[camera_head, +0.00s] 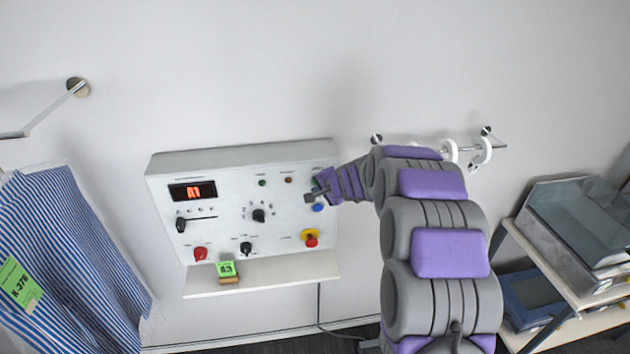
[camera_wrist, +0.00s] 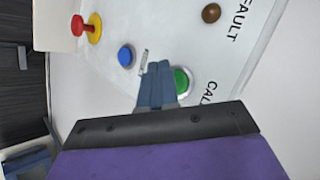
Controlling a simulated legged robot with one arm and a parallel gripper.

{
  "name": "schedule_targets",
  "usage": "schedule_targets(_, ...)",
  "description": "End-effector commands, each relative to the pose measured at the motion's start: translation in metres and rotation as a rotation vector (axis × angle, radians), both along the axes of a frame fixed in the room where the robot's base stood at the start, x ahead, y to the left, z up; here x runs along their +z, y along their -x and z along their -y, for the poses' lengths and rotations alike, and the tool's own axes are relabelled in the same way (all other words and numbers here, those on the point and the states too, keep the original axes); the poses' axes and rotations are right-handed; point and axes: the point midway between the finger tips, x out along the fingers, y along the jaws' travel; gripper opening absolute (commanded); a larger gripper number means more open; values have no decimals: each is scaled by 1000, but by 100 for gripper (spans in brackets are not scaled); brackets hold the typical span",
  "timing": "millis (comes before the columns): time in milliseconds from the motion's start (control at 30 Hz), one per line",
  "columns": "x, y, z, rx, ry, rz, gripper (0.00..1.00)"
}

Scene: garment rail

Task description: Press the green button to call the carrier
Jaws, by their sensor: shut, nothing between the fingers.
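The white control panel (camera_head: 222,218) is mounted on the wall. In the wrist view the green button (camera_wrist: 182,80) sits in a pale ring near the lettering "CAL", which is cut off by my gripper. In the head view my gripper hides this button. My gripper (camera_head: 309,197) is at the panel's right side; its shut, empty fingers (camera_wrist: 157,72) appear just beside the green button in the wrist view, overlapping its edge. I cannot tell whether they touch it. A blue button (camera_head: 318,207) is close by, also in the wrist view (camera_wrist: 126,56).
A red knob on yellow (camera_head: 311,238) is below. The panel has a display (camera_head: 192,191), a dial (camera_head: 258,215) and a red knob (camera_head: 201,253). A shelf (camera_head: 300,272) holds tag 43 (camera_head: 227,269). A striped garment (camera_head: 70,260) hangs left; a cart (camera_head: 570,290) stands right.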

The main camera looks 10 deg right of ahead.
Motion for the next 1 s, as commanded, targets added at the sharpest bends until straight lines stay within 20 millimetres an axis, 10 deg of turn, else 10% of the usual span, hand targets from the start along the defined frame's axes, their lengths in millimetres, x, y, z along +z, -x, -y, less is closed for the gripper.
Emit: schedule_targets(1000, 0, 0, 2, -2, 0, 1, 0)
